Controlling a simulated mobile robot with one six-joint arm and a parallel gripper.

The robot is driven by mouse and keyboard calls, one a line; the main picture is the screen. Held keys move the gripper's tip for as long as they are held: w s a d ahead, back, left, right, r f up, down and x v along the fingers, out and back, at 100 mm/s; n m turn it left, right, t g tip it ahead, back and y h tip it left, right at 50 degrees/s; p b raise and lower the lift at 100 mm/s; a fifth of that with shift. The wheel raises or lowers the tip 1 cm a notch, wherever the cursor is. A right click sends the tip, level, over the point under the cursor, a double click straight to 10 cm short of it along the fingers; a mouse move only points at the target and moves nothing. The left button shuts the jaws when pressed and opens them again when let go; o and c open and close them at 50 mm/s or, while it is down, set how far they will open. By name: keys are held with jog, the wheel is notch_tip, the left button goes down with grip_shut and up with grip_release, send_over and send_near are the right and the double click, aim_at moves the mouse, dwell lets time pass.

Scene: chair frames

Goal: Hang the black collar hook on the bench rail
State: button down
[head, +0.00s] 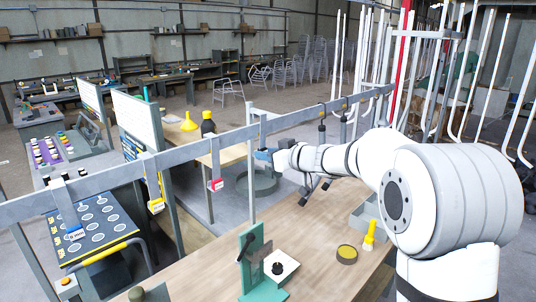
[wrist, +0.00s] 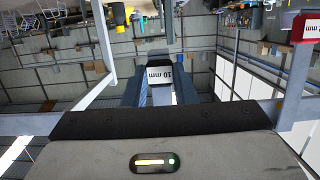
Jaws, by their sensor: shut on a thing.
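My gripper (head: 267,156) is shut on the hook with a black-edged white label reading "10 mm" (wrist: 158,73), seen between the two blue-grey fingers in the wrist view. I take this for the black collar hook. In the head view its grey strap (head: 263,128) rises from the fingers to the bench rail (head: 110,178), a long grey bar. The strap's top overlaps the rail; I cannot tell whether it rests on it or is only close. The label is hidden in the head view.
Hooks with red (head: 215,184), yellow (head: 156,206) and blue (head: 75,234) tags hang along the rail to the left. A dark hanger (head: 322,128) hangs to the right.

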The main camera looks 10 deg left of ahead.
jog(key=shift+f+b, duration=0.6)
jog(key=shift+f, duration=0.5)
jog(key=c, duration=1.1)
grip_release()
jog(key=p+v, duration=0.1)
jog(key=v, duration=0.7)
jog(key=shift+d, duration=0.1)
dwell(0.5)
